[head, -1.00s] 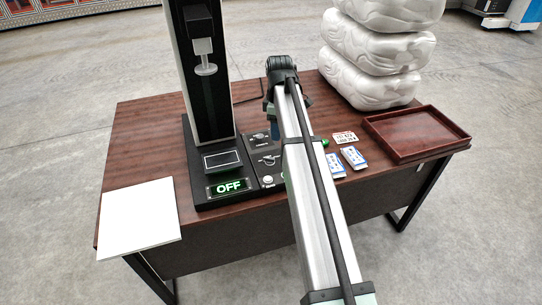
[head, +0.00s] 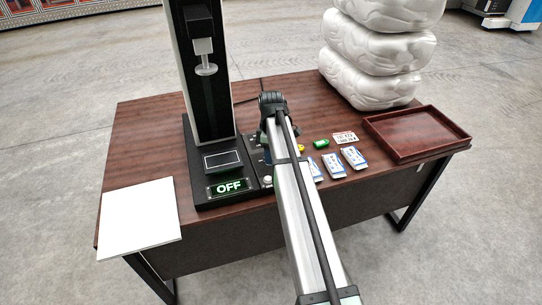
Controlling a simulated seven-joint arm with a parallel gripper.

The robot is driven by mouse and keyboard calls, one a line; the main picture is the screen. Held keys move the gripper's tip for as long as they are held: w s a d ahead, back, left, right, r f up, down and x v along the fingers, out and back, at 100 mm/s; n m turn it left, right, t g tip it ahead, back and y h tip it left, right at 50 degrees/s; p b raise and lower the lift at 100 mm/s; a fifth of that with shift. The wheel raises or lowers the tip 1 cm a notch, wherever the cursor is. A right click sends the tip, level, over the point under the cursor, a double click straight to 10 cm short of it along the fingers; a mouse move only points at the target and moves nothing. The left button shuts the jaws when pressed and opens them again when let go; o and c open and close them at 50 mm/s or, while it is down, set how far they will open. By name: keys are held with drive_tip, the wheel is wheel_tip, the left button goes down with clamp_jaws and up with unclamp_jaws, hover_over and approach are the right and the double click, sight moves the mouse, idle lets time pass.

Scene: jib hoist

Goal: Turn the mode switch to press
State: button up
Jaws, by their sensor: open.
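A black press-like machine (head: 212,75) stands upright on the desk, with a small display reading OFF (head: 229,187) in green at its base. A dark control panel (head: 253,160) joins the base on its right. My arm covers most of this panel, so the mode switch cannot be made out. My gripper (head: 268,128) is over the panel area, mostly hidden behind my own wrist. Its fingers and whether they touch anything cannot be seen. A pale round knob (head: 267,181) shows at the panel's front edge.
Blue-white packs (head: 333,165), a green item (head: 321,143) and a printed card (head: 345,137) lie right of my arm. A red-brown tray (head: 440,152) is at the desk's right. A white sheet (head: 139,218) lies at left.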

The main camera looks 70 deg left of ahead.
drive_tip(key=shift+f, duration=0.95)
drive_tip(key=shift+c, duration=0.2)
clamp_jaws()
